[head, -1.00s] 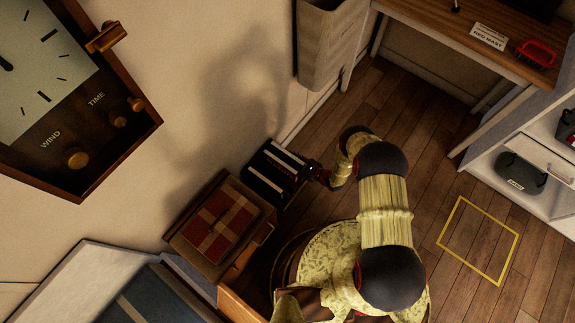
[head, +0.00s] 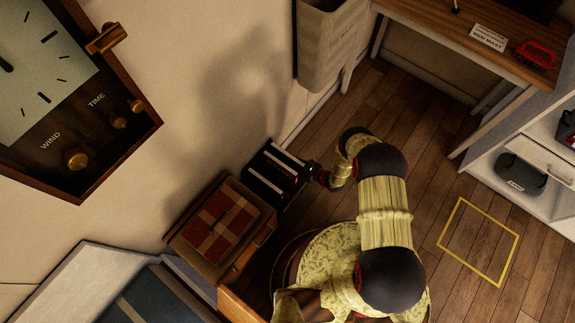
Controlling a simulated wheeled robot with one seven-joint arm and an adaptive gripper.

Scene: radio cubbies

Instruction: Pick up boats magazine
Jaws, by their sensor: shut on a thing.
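A small dark rack (head: 259,186) stands on the floor against the wall, left of the picture's middle. Several pale-edged, upright items that look like magazines (head: 283,161) stand in it. No cover can be read from here, so I cannot tell which one is the boats magazine. My gripper (head: 308,171) reaches in from the right at the rack's right side, small and dark in the picture. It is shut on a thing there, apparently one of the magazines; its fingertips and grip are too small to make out.
A brown box with a reddish cross-banded top (head: 215,223) stands close left of the rack. A grey wall bin (head: 327,45) hangs above. A desk (head: 455,40) and white shelf (head: 505,195) stand right. Floor by the yellow square outline (head: 478,241) is clear.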

